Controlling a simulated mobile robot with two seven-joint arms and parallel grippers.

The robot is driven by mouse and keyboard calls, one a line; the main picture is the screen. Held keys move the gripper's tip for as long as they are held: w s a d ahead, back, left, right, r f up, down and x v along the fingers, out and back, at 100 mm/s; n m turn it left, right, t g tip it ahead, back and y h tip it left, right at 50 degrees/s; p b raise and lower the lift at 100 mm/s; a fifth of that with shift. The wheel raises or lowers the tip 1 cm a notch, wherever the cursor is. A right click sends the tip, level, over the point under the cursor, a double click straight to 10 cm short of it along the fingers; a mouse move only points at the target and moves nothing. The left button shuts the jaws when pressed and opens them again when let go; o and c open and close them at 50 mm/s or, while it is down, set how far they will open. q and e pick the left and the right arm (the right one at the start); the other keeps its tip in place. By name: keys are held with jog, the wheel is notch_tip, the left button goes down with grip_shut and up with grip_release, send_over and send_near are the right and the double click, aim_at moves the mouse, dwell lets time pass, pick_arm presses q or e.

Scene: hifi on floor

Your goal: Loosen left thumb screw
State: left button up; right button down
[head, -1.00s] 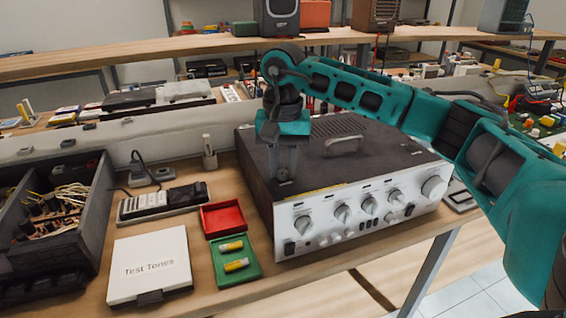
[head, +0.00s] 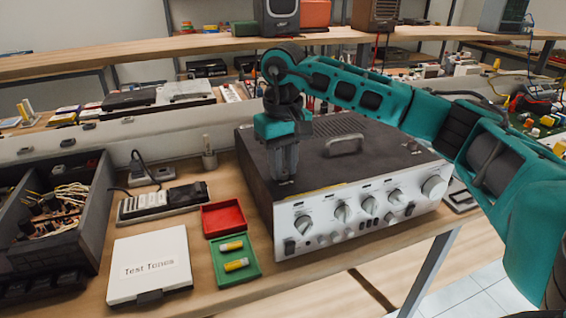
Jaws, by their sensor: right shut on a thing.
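The hifi amplifier (head: 390,171) stands on the wooden bench, with a dark top and a silver front with several knobs. My right gripper (head: 284,180) points down at the left front part of its top. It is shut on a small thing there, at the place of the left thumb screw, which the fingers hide. A handle (head: 344,145) stands on the top, right of the gripper. My left gripper is out of view.
A red tray (head: 223,218) and a green tray (head: 234,262) with two yellow batteries lie left of the amplifier. A white "Test Tones" case (head: 150,262), a power strip (head: 163,203) and a dark bin of cables (head: 60,215) stand farther left.

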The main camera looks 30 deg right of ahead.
aim_at(283, 172)
dwell(0.3)
jog(key=c, duration=0.9)
grip_release()
jog(key=shift+c, duration=0.2)
notch_tip(283, 172, up, 13)
jog(key=p, duration=0.1)
jog(key=shift+p, duration=0.3)
jog(key=shift+s+f, duration=0.1)
